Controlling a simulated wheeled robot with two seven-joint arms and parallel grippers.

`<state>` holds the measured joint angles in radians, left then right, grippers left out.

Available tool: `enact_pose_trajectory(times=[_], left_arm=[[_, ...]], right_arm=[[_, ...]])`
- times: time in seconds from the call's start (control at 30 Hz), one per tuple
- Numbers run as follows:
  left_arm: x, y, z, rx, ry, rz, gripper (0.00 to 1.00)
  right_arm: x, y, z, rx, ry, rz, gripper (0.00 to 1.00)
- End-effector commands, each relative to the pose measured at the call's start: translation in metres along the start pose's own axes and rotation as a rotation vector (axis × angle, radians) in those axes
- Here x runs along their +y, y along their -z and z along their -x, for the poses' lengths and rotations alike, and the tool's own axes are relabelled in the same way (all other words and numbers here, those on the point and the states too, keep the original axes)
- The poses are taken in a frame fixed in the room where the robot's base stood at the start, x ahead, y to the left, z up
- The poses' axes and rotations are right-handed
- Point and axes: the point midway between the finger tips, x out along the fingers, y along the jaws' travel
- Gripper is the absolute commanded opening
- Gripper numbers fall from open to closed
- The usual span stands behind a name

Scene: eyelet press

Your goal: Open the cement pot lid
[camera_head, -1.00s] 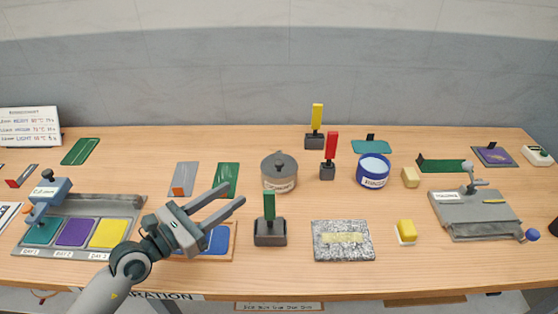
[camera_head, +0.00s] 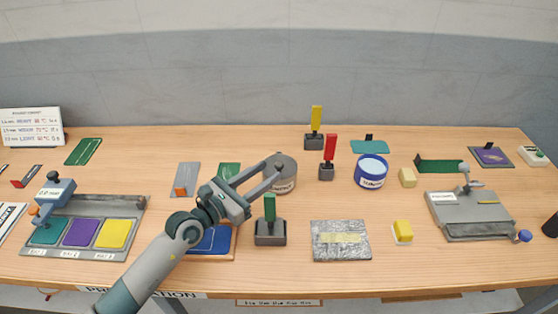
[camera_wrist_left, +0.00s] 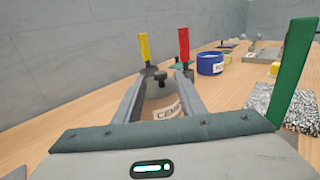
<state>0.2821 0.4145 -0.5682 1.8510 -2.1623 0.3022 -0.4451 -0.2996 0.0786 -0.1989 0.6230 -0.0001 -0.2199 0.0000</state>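The cement pot (camera_head: 287,184) is a grey round pot with a grey lid and a dark knob, standing on the table near the middle. In the left wrist view the pot (camera_wrist_left: 168,108) shows its label and its dark lid knob (camera_wrist_left: 160,78) between my fingers. My left gripper (camera_head: 268,170) is open, its two fingers reaching towards the pot, with the fingertips at the near left of the lid. I cannot tell whether they touch it. The lid sits on the pot. My right gripper is not in view.
A green-handled tool in a dark stand (camera_head: 270,228) is close to my left gripper's right. Red-handled (camera_head: 328,158) and yellow-handled (camera_head: 315,128) tools stand behind the pot. A blue labelled pot (camera_head: 371,174) is to the right. A speckled slab (camera_head: 340,251) lies in front.

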Motion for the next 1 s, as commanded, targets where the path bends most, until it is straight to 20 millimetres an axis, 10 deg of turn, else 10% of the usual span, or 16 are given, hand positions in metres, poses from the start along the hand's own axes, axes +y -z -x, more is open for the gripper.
enact_pose_trajectory(times=[0.33,0.8,1.0], left_arm=[[0.000,-0.001,-0.049,-0.001,0.000,0.002,0.37],[0.000,0.000,-0.057,0.000,0.000,0.001,0.37],[0.000,0.000,-0.057,0.000,0.000,0.001,0.00]], right_arm=[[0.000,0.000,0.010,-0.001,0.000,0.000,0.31],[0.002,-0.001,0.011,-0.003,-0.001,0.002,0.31],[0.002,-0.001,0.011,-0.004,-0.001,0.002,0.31]])
